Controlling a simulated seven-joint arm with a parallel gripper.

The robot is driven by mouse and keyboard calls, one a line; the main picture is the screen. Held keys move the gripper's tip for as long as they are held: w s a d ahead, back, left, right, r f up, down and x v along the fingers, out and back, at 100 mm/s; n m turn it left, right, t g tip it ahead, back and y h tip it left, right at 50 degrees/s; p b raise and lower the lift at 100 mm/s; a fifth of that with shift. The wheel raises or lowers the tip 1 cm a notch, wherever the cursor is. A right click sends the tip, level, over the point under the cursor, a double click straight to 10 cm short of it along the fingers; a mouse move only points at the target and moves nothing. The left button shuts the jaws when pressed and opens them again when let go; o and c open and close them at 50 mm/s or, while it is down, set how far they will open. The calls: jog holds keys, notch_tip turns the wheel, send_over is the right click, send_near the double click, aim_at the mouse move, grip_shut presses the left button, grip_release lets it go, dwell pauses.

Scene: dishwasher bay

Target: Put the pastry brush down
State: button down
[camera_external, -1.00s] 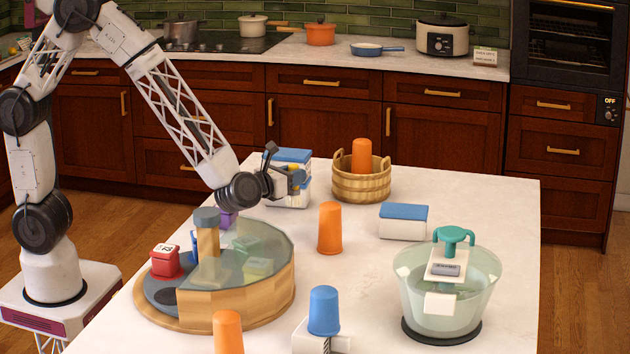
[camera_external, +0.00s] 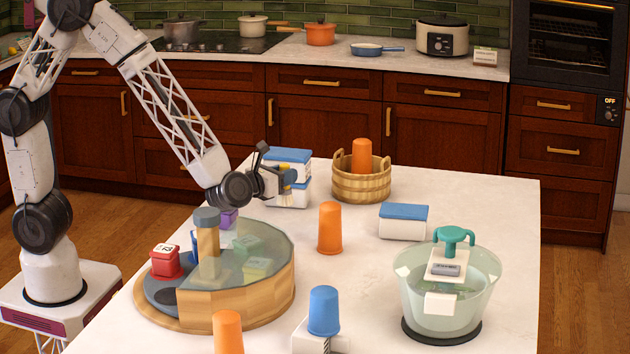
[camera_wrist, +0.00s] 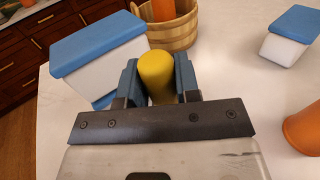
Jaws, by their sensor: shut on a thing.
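My gripper (camera_wrist: 158,85) is shut on a yellow cylindrical piece, seen end-on between the blue fingers in the wrist view; I take it as the pastry brush (camera_wrist: 156,70). In the external view my gripper (camera_external: 284,184) is above the counter, in front of the stacked blue-lidded white boxes. The rest of the brush is hidden or too small to make out.
Blue-lidded white boxes (camera_external: 290,198) stand close behind my gripper. A wicker basket (camera_external: 347,187) holds an orange cup. Another orange cup (camera_external: 330,228), a lidded box (camera_external: 403,228), a round wooden turntable (camera_external: 240,298) and a clear bowl (camera_external: 480,290) stand nearby. The white counter (camera_external: 375,275) is clear mid-right.

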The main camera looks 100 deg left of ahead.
jog(key=shift+w+d+r+m+t, duration=0.15)
jog(key=shift+d+r+m+t, duration=0.15)
jog(key=shift+d+t, duration=0.1)
jog(key=d+r+m+t+h, duration=0.4)
jog(key=d+m+t+h, duration=0.2)
jog(key=d+h, duration=0.2)
jog(key=shift+w+d+r, duration=0.35)
jog(key=shift+w+d, duration=0.1)
jog(key=shift+d, duration=0.7)
notch_tip(320, 180, down, 6)
jog(key=shift+f, duration=0.15)
jog(key=shift+f, duration=1.85)
jog(key=shift+f, duration=0.15)
